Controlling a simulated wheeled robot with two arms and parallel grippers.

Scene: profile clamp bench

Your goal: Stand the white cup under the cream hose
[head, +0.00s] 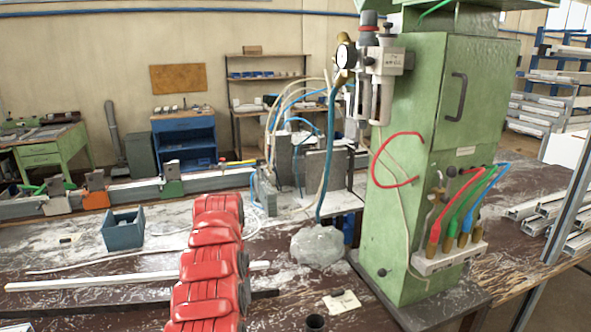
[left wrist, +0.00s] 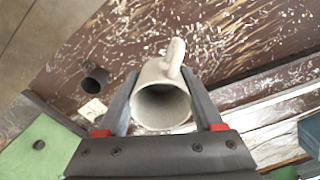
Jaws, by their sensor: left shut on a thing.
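The white cup (left wrist: 160,100) is between the two fingers of my left gripper (left wrist: 163,88) in the left wrist view. The gripper is shut on it. The cup's open mouth faces the wrist camera, and its handle points to the top of that view. In the head view the cup and left fingers are hidden behind my red arm. A thinner cream line (head: 404,215) runs down the cabinet's front. Which one the task means is unclear. My right gripper is not in view.
A crumpled clear plastic bag (head: 317,246) lies left of the cabinet base. A dark round pot (head: 315,322) and a small white card (head: 341,302) are near the front. A blue bin (head: 123,231) stands left. White strips lie on the bench.

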